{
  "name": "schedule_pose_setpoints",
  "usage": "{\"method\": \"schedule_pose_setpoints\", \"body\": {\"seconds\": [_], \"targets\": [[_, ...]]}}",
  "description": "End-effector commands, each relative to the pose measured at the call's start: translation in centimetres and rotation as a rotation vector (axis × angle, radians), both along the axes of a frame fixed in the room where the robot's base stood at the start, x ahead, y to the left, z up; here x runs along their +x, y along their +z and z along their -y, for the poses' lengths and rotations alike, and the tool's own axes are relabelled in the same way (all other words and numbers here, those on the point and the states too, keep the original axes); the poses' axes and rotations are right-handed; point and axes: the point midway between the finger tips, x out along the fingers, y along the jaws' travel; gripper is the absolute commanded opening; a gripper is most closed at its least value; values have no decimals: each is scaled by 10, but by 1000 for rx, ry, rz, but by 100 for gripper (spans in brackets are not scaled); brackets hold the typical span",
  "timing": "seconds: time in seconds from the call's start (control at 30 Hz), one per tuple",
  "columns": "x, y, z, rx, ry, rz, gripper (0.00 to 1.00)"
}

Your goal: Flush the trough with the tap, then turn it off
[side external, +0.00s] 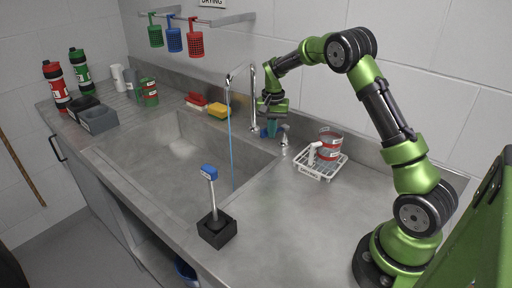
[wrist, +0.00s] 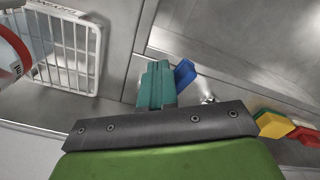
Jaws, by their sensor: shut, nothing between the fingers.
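The tap (side external: 253,98) is a tall silver gooseneck at the back edge of the steel trough (side external: 165,150). A thin blue stream of water (side external: 231,135) falls from its spout into the trough's right side. I cannot tell whether the fingers touch the blue piece.
A white wire rack (side external: 321,163) with a red-and-grey mug (side external: 330,143) stands right of my gripper. A blue-headed brush (side external: 209,172) stands in a black holder (side external: 217,231) in front.

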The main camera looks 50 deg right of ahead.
Motion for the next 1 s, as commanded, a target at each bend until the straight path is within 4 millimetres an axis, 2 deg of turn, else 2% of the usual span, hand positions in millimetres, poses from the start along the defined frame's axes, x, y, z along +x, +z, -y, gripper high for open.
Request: {"method": "schedule_pose_setpoints", "body": {"seconds": [0.47,0.8,1.0], "targets": [[12,1,0,-1,2,0,0],[6,36,0,0,1,1,0],[3,45,0,0,0,-1,0]]}}
